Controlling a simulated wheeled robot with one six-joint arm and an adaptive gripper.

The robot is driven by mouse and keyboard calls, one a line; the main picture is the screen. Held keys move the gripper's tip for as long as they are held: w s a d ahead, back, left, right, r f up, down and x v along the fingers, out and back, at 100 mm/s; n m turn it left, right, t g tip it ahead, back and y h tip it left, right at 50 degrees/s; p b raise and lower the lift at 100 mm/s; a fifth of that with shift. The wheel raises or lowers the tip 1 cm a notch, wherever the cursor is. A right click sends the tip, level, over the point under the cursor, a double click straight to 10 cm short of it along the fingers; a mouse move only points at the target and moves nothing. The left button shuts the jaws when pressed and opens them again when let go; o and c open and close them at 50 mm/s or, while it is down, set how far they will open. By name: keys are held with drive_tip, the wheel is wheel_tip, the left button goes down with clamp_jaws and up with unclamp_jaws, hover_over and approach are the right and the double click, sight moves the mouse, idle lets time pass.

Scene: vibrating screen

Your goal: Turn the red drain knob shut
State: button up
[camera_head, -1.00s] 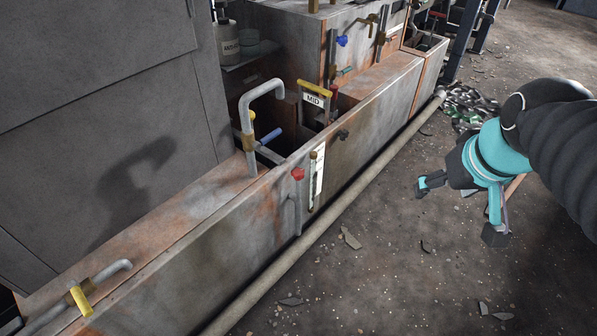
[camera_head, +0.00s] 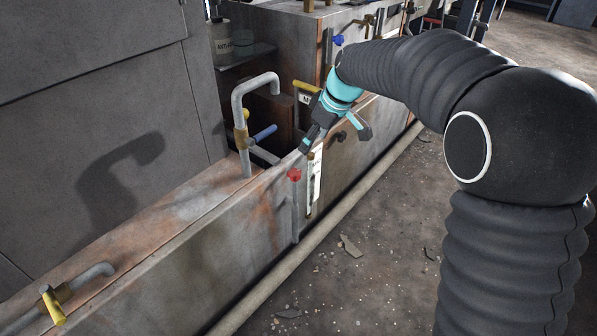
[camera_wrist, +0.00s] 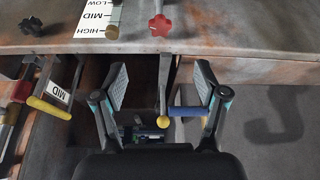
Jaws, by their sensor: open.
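The red drain knob (camera_head: 294,174) sits on top of a grey pipe on the front wall of the long metal trough. In the wrist view the red knob (camera_wrist: 160,26) is at the top centre, beyond my gripper's fingers. My gripper (camera_head: 335,143) is open and empty, above the trough's rim and to the upper right of the knob, apart from it. In the wrist view the open fingers (camera_wrist: 160,88) are spread over the trough opening, with a yellow knob (camera_wrist: 163,121) and a blue handle (camera_wrist: 188,112) showing between and behind them.
A level gauge (camera_head: 316,175) stands right beside the red knob. A bent grey pipe (camera_head: 240,110) rises left of my gripper. A black knob (camera_wrist: 31,27) is on the wall. A yellow-handled valve (camera_head: 53,306) is at lower left. The floor in front is clear apart from debris.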

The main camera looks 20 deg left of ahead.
sight(296, 172)
drive_tip(key=b+x, duration=0.1)
drive_tip(key=x, duration=1.2)
drive_tip(key=shift+a+f+b, duration=0.2)
drive_tip(key=shift+f+b, duration=0.1)
drive_tip(key=shift+b, duration=0.1)
